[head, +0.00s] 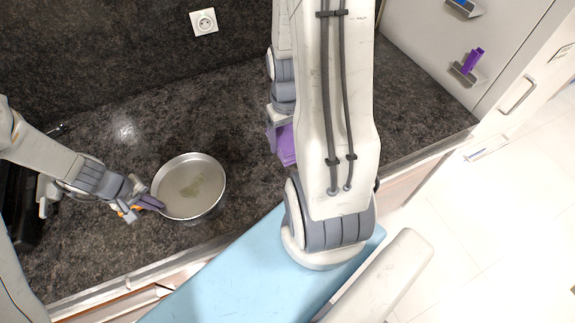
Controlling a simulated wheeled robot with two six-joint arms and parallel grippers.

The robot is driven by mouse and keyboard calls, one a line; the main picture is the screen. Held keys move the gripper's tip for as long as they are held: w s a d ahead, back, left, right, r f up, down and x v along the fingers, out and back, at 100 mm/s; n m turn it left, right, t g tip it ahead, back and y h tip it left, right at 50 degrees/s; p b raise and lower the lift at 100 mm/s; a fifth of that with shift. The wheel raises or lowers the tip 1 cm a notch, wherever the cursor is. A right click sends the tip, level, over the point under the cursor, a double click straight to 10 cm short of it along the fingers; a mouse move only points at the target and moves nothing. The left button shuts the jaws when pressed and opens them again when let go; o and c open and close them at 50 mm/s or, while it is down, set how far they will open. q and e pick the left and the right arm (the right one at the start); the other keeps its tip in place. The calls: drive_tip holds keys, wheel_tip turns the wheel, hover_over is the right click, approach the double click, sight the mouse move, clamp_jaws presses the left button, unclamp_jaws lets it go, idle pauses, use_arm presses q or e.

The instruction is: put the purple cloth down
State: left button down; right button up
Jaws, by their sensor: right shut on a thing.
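The purple cloth (287,147) hangs over the dark counter, right of the pan. It is partly hidden behind my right arm. My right gripper (281,118) is shut on the cloth; its fingers are mostly hidden by my own arm. A round metal pan (187,187) with a stained bottom sits on the counter. My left gripper (148,203) is at the pan's left rim, with an orange bit showing beside its fingers. Whether it is open or shut on the pan cannot be made out.
A white cabinet (425,50) at the right carries a holder with a purple item (473,60) and another with a blue item (463,4). A wall socket (204,21) is at the back.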

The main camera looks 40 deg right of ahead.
drive_tip(key=f, duration=0.5)
drive_tip(key=shift+s+d, duration=0.1)
drive_tip(key=shift+s, duration=0.15)
drive_tip(key=shift+f, duration=2.5)
drive_tip(key=shift+f, duration=0.1)
drive_tip(key=o, duration=1.5)
drive_tip(key=shift+w, duration=0.1)
wheel_tip(320, 180, up, 12)
drive_tip(key=shift+r, duration=0.15)
